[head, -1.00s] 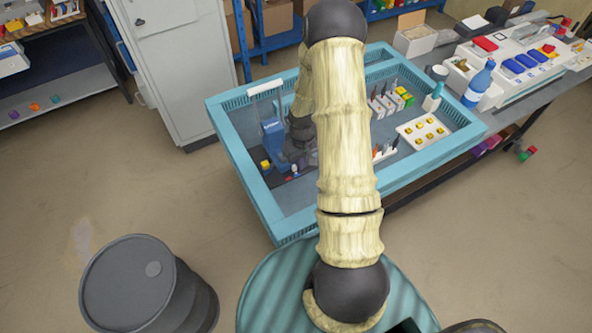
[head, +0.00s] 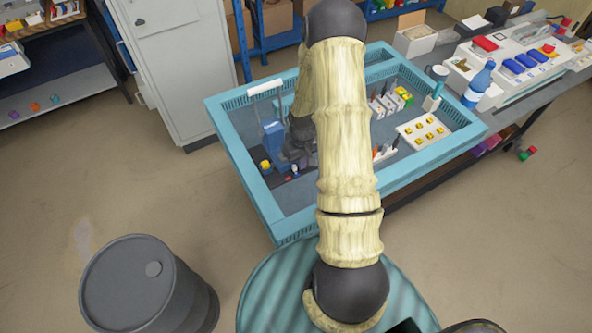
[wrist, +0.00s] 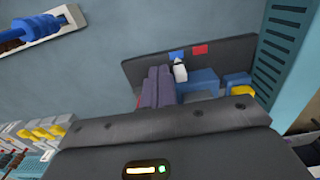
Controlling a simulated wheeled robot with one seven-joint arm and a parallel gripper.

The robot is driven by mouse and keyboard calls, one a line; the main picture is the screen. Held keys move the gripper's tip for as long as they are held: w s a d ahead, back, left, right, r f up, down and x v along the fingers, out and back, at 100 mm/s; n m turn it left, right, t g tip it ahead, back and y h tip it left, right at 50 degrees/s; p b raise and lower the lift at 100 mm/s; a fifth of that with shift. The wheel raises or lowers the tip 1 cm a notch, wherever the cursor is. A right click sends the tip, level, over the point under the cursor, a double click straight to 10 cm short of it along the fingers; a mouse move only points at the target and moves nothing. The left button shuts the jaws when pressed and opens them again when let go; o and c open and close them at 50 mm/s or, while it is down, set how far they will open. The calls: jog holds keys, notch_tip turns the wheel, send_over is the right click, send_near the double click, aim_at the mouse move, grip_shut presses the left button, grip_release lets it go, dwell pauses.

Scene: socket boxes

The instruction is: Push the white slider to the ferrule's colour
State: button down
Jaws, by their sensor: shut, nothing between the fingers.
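The white slider (wrist: 180,72) stands on a dark plate (wrist: 220,55) in the wrist view, just below a blue patch (wrist: 177,55) and left of a red patch (wrist: 200,49). My gripper (wrist: 159,74) is shut and empty, with its fingertips just left of the slider; I cannot tell if they touch it. In the head view, the blue device (head: 273,135) on this plate is partly covered by my dark gripper (head: 291,158). I cannot make out a ferrule or its colour.
Blue blocks (wrist: 203,80) and a yellow block (wrist: 238,92) sit right of the slider. The teal tray rim (head: 247,185) surrounds the workspace. A white block with yellow pieces (head: 418,140) stands at the right. Grey tray floor is open beyond the plate.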

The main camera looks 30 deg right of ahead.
aim_at(293, 174)
jog(key=shift+f, duration=0.15)
jog(key=shift+f+b, duration=0.5)
jog(key=shift+f, duration=0.05)
jog(key=shift+s+a, duration=0.1)
jog(key=shift+a, duration=0.15)
jog(key=shift+a+f, duration=0.1)
jog(key=shift+a, duration=0.85)
jog(key=shift+s+a, duration=0.15)
jog(key=shift+a, duration=0.3)
jog(key=shift+s+d, duration=0.1)
jog(key=shift+d, duration=1.05)
jog(key=r+p, duration=0.1)
jog(key=r, duration=0.1)
jog(key=r+p, duration=0.2)
jog(key=r, duration=0.1)
jog(key=r+p, duration=0.2)
jog(key=shift+w+a+r, duration=0.15)
jog(key=shift+w+a, duration=0.1)
jog(key=shift+w, duration=0.05)
